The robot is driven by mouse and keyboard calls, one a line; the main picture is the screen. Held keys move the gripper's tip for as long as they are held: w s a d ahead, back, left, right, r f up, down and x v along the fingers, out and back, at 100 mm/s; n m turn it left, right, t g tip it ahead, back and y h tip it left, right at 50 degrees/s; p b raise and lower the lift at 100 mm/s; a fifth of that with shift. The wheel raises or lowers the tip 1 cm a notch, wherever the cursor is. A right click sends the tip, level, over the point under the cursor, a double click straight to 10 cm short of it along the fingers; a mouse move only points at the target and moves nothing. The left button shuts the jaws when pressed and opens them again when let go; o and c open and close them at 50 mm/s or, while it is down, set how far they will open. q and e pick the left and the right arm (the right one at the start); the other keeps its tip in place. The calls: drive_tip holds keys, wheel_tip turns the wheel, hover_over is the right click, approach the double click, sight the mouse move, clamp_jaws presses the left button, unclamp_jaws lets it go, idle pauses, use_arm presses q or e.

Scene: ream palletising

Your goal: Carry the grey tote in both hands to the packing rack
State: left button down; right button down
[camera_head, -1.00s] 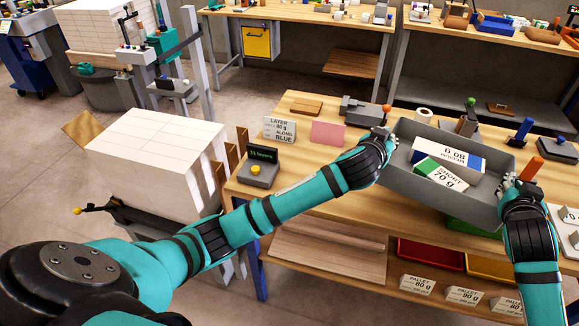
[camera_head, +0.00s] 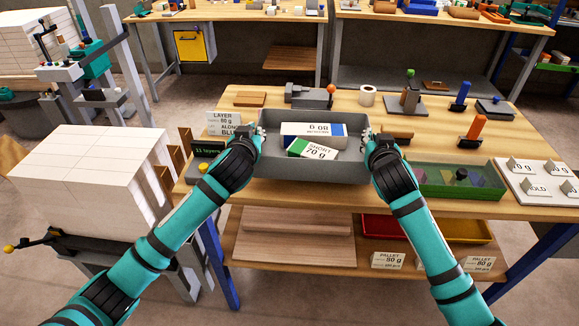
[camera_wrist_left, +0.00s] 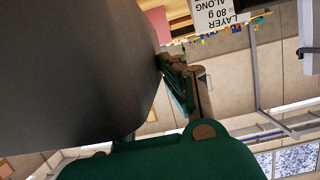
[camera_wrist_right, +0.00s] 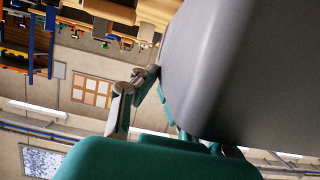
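The grey tote (camera_head: 312,170) is in front of me at the work table's front edge, with two paper reams inside. One ream (camera_head: 313,130) has a blue end; the other (camera_head: 312,149) has a green end and reads SHORT 70 g. My left gripper (camera_head: 261,136) is shut on the tote's left wall, and my right gripper (camera_head: 368,142) is shut on its right wall. The tote's dark wall fills much of the left wrist view (camera_wrist_left: 75,65) and the right wrist view (camera_wrist_right: 235,70). I cannot identify the packing rack for certain.
The wooden table (camera_head: 440,140) holds a green see-through tray (camera_head: 460,180) right of the tote, a label board (camera_head: 540,183) and several stands. A stack of white reams (camera_head: 90,185) stands at left. A lower shelf holds red and yellow trays. Bare floor lies behind the table.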

sight(350, 167)
use_arm(q)
drive_tip(key=shift+a+r, duration=0.1)
drive_tip(key=shift+r, duration=0.15)
use_arm(e)
drive_tip(key=shift+d+r, duration=0.1)
drive_tip(key=shift+r, duration=0.15)
use_arm(q)
drive_tip(key=shift+f, duration=0.15)
use_arm(e)
drive_tip(key=shift+f, duration=0.15)
